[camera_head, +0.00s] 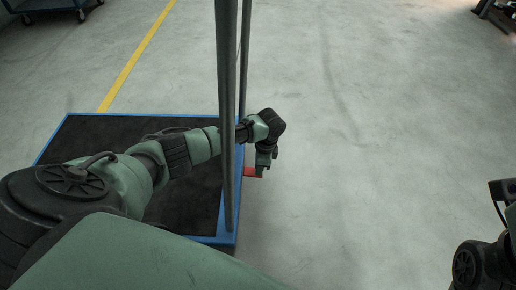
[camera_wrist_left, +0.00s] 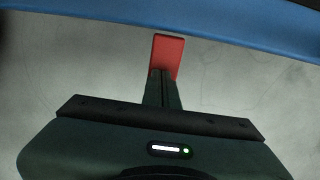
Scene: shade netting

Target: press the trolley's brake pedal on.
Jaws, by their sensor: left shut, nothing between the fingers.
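The trolley has a blue-edged deck with a dark top (camera_head: 90,133) and upright grey handle posts (camera_head: 227,120). Its red brake pedal (camera_head: 250,171) sticks out beyond the right edge of the deck, partly covered by my gripper. My left gripper (camera_head: 263,172) reaches over the deck and past the posts, pointing down at the pedal. In the left wrist view the shut, empty fingers (camera_wrist_left: 161,76) overlap the lower part of the red pedal (camera_wrist_left: 168,50). I cannot tell whether they touch it. Part of my right arm shows at the right edge, without its gripper.
The blue deck edge (camera_wrist_left: 200,25) runs across the top of the left wrist view. The handle posts stand close beside my left forearm. Another blue trolley (camera_head: 50,6) is at the top left. A yellow line (camera_head: 135,58) crosses the floor. The floor to the right is clear.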

